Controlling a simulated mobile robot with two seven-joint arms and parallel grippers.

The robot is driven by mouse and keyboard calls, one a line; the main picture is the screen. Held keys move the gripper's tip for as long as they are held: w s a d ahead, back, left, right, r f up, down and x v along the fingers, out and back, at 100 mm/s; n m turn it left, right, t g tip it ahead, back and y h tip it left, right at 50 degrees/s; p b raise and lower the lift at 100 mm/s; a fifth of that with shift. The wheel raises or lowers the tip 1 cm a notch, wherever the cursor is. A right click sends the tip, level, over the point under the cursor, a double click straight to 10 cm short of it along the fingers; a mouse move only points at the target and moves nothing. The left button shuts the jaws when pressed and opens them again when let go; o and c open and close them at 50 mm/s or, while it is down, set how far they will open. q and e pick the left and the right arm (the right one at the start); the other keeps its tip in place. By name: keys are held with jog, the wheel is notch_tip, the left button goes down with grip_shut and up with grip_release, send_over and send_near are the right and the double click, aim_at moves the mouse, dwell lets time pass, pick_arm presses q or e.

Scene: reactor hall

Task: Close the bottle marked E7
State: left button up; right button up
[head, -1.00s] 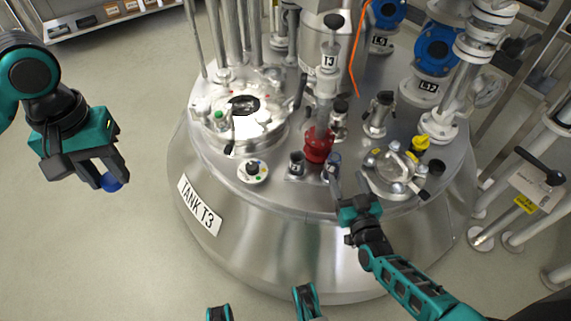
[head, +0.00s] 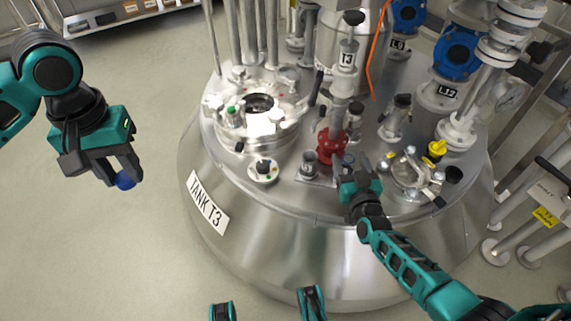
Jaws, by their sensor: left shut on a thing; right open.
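My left gripper (head: 122,178) is shut on a small blue object (head: 125,181), which looks like a cap. It holds this in the air to the left of the tank, over open floor. My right gripper (head: 347,168) is open and low over the tank top, close beside the red fitting (head: 331,147) under the T3 column. I cannot make out a bottle marked E7. Small dark and bluish parts around the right fingertips are too small and partly covered to name.
The steel tank (head: 260,232) labelled TANK T3 (head: 206,203) fills the middle. The floor at left is clear.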

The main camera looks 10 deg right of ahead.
aim_at(350, 165)
jog(key=shift+c, duration=0.3)
grip_shut()
dwell(0.5)
pick_arm(q)
jog(key=shift+r, duration=0.15)
pick_arm(e)
jog(key=shift+r, duration=0.2)
